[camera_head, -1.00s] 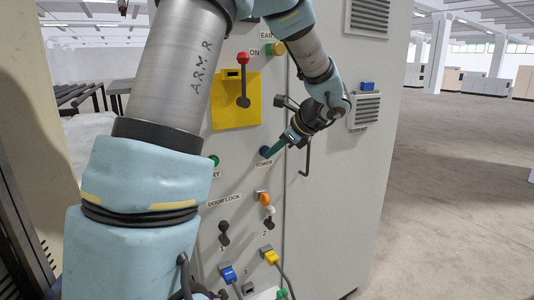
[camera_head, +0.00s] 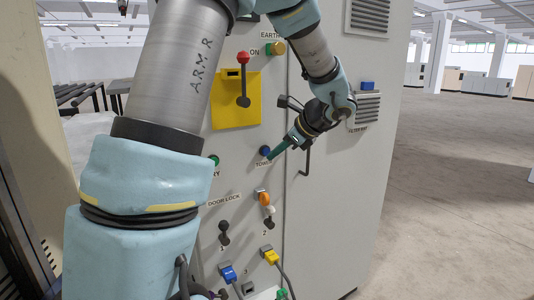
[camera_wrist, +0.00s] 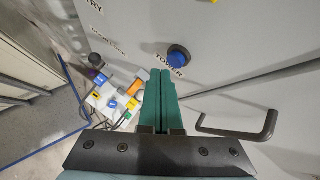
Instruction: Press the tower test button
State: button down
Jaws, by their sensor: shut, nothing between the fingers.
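The tower test button is a round blue button (camera_head: 265,151) in a dark ring on the grey cabinet front, with a TOWER label beside it. It also shows in the wrist view (camera_wrist: 179,57), fully visible above and slightly right of my fingertips. My gripper (camera_head: 272,156) has green fingers, pressed together and empty. In the head view its tips are just right of and below the button, with part of the label hidden behind them.
A dark door handle (camera_wrist: 240,125) stands out right of my fingers. A yellow plate with a red-knobbed lever (camera_head: 243,85) is above the button. A green button (camera_head: 214,160) is to the left. Door lock switches (camera_head: 224,232) and cabled plugs (camera_head: 270,257) are below.

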jog(key=s, duration=0.1)
jog(key=s+d, duration=0.1)
jog(key=s, duration=0.1)
jog(key=s+d, duration=0.1)
jog(key=shift+s, duration=0.25)
dwell(0.3)
dwell(0.4)
jog(key=s+a+f+n+g+h, duration=0.2)
jog(key=s+a+f+n, duration=0.3)
jog(key=a+n, duration=0.3)
jog(key=s+a+f+n+g+h, duration=0.3)
jog(key=s+a+n, duration=0.4)
jog(key=n, duration=0.7)
notch_tip(320, 180, down, 2)
jog(key=shift+a+h, duration=0.8)
jog(key=shift+a, duration=0.35)
